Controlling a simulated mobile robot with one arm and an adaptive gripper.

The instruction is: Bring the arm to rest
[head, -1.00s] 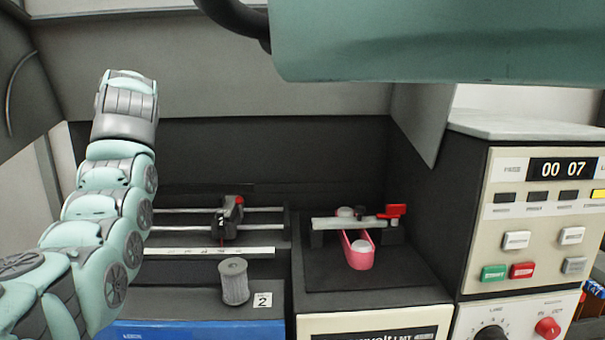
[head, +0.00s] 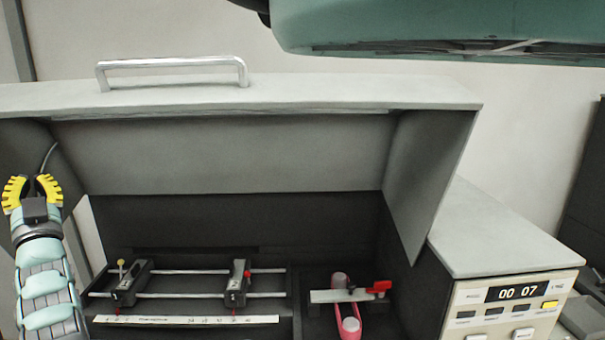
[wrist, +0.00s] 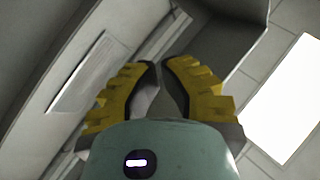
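My gripper (head: 32,182) is raised at the far left of the head view, fingers up, at the end of my pale green arm. Its two yellow fingers also show in the wrist view (wrist: 160,66). A narrow gap lies between the fingertips and nothing is held there. The gripper stands beside the left end of the open cabinet, apart from the rail and the pink belt.
The raised grey lid (head: 250,95) has a metal handle (head: 172,63). Sliders (head: 236,284) sit on rails above a white scale strip (head: 185,319). A pink belt (head: 349,309) lies under a red-ended bar (head: 345,295). A control box (head: 510,300) reading 00 07 stands right.

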